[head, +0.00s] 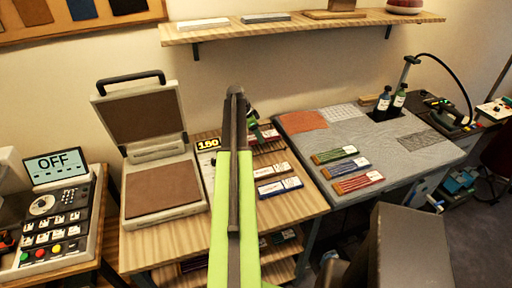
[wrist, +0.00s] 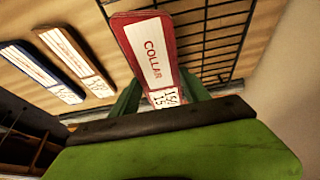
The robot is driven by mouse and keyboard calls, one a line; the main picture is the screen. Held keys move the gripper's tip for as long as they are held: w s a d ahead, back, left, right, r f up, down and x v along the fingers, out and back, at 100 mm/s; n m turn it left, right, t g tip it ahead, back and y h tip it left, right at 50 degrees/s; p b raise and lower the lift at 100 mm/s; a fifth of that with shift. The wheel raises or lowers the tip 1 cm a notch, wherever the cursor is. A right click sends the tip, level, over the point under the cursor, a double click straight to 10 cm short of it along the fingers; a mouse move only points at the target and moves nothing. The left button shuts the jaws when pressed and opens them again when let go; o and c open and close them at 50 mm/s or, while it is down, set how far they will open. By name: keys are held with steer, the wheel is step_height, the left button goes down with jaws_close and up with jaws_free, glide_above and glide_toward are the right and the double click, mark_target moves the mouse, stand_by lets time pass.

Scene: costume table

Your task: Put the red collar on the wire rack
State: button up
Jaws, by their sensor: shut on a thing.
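The red collar (wrist: 151,48) is a flat red piece with a white label reading COLLAR, and it fills the middle of the wrist view. My gripper (wrist: 160,97) is shut on its near end, with a green finger on each side. In the head view a red piece (head: 269,135) shows beside the end of my arm, mostly clear of it. The wire rack (wrist: 222,28) is a black grid on the wooden table, behind and to the right of the collar in the wrist view. The collar overlaps part of the rack there; I cannot tell whether they touch.
A brown labelled piece (head: 272,170) and a blue one (head: 279,187) lie on the wooden table near my arm. An open press-like case (head: 160,192) stands to the left. A grey mat (head: 400,160) with several bundles and two bottles is to the right. A shelf (head: 300,29) hangs above.

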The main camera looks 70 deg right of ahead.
mark_target(257, 141)
step_height(257, 141, down, 4)
steer(key=b, duration=0.4)
steer(key=shift+w+f, duration=0.1)
steer(key=shift+f, duration=0.1)
steer(key=shift+r, duration=0.2)
steer(key=shift+f, duration=0.15)
steer(key=o, duration=1.5)
steer(key=shift+r+p, duration=0.35)
steer(key=shift+r, duration=0.05)
steer(key=p+v, duration=1.1)
steer(key=shift+a+r, duration=0.15)
steer(key=shift+r, duration=0.25)
steer(key=shift+f, duration=0.15)
